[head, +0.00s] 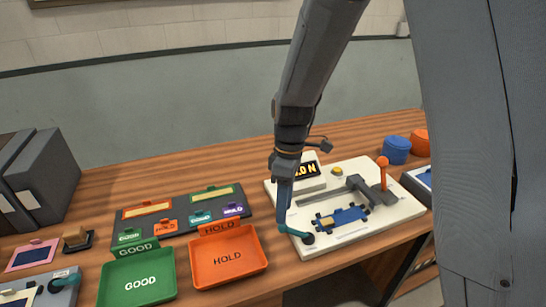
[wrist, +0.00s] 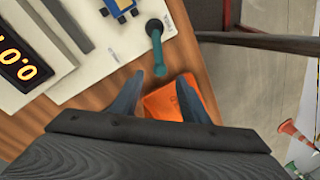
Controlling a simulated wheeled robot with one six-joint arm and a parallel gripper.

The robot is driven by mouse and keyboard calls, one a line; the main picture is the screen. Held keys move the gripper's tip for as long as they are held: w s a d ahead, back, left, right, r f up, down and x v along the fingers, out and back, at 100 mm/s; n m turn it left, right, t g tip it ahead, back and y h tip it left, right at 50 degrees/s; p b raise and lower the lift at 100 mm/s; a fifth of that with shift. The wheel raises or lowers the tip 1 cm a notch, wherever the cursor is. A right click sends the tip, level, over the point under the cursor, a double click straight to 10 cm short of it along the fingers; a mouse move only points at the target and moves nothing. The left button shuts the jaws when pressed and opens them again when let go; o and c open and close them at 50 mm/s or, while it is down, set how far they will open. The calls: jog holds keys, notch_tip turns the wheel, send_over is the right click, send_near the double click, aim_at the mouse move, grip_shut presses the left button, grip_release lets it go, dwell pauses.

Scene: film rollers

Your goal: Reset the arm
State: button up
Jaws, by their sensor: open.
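My gripper (wrist: 159,76) is open, with two dark blue-grey fingers spread apart and nothing clasped between them. In the head view my gripper (head: 284,205) points down at the left edge of the white test board (head: 345,236). The orange HOLD tray (wrist: 172,98) shows between and below the fingers.
The green GOOD tray (head: 138,278) and orange HOLD tray (head: 228,258) stand left of the board. A display (head: 307,172), a blue fixture (head: 342,217) and an orange-knobbed lever (head: 383,170) are on the board. Blue and orange round containers (head: 397,150) stand behind right. Dark binders (head: 45,180) are far left.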

jog(key=s+d+r+m+t, duration=0.1)
jog(key=s+d+r+m, duration=0.1)
jog(key=s+d+m, duration=0.2)
jog(key=s+d+r+m+t, duration=0.2)
jog(key=s+d+m, duration=0.3)
jog(key=d+m, duration=0.3)
jog(key=shift+r+m+h, duration=0.4)
jog(key=shift+r+m, duration=0.4)
jog(key=shift+s+d, duration=0.1)
jog(key=shift+d, duration=0.1)
jog(key=shift+c, duration=0.3)
